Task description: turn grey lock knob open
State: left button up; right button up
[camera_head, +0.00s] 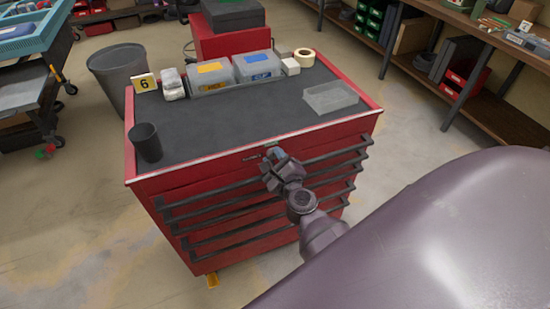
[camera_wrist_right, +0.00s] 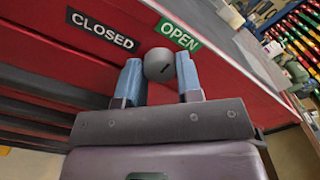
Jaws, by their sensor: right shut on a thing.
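The grey lock knob (camera_wrist_right: 160,64) is a round disc with a small dark mark on its face. It sits on the red front of the tool cabinet (camera_head: 165,183), just below the black CLOSED label (camera_wrist_right: 103,29) and the green OPEN label (camera_wrist_right: 179,38), nearer OPEN. My right gripper (camera_wrist_right: 160,82) has its two blue fingers on either side of the knob and is shut on it. In the head view my right gripper (camera_head: 273,155) is at the cabinet's top front edge and hides the knob. My left gripper is not in view.
Dark drawer handles (camera_head: 225,222) run across the cabinet front below my gripper. On top stand a black cup (camera_head: 146,142), clear lidded boxes (camera_head: 210,75), a tape roll (camera_head: 304,57) and a clear tray (camera_head: 330,97). A grey bin (camera_head: 118,68) stands behind left.

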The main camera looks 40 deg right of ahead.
jog(key=o, duration=0.7)
jog(key=shift+c, duration=0.2)
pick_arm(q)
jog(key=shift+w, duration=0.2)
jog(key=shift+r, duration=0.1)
pick_arm(e)
jog(key=shift+s, duration=0.15)
pick_arm(q)
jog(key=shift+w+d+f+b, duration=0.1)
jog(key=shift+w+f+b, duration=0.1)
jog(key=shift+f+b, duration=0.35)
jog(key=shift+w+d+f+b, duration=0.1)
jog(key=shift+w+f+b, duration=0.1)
jog(key=shift+b, duration=0.6)
pick_arm(e)
jog(key=v, duration=1)
jog(key=shift+s, duration=0.3)
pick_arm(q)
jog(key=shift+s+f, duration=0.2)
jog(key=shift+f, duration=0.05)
